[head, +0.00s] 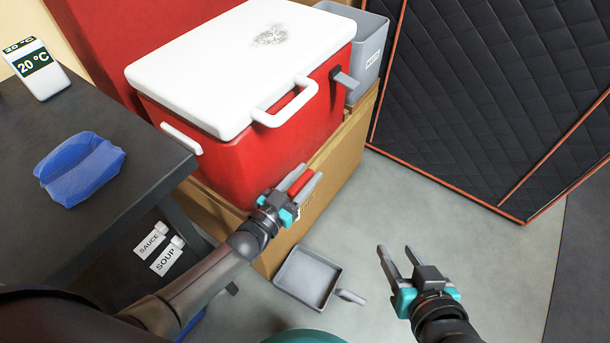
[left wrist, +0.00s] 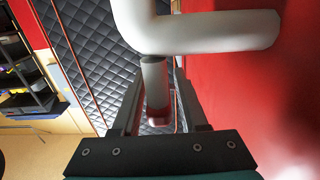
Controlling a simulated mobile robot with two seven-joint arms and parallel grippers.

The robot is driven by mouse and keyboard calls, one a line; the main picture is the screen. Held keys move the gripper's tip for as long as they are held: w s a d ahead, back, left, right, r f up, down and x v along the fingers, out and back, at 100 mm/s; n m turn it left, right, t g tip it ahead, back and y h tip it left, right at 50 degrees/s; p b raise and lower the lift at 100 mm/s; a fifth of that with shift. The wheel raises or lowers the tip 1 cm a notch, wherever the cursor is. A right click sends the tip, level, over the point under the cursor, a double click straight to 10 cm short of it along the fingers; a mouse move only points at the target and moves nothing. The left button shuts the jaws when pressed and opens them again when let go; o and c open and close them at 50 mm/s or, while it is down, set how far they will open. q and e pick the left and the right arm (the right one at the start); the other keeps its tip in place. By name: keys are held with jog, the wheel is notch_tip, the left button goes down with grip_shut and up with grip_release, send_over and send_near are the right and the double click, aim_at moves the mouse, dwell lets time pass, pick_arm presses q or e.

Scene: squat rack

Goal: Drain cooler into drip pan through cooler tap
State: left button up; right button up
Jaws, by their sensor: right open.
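The red cooler (head: 250,150) with a white lid (head: 235,65) stands on a cardboard box. My left gripper (head: 301,180) is at the cooler's lower front, its fingers apart on either side of a red piece that looks like the tap (head: 297,184). In the left wrist view, a grey cylinder with a reddish end (left wrist: 155,78) lies between the fingers, with small gaps beside it. The grey drip pan (head: 307,277) lies on the floor against the box, below and right of that gripper; it looks empty. My right gripper (head: 393,262) is open and empty, right of the pan.
The cardboard box (head: 335,165) supports the cooler. A grey bin (head: 370,40) stands behind the cooler. A quilted black panel (head: 480,90) closes the right; floor before it is clear.

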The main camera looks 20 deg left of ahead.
pick_arm(q)
grip_shut()
dwell(1.1)
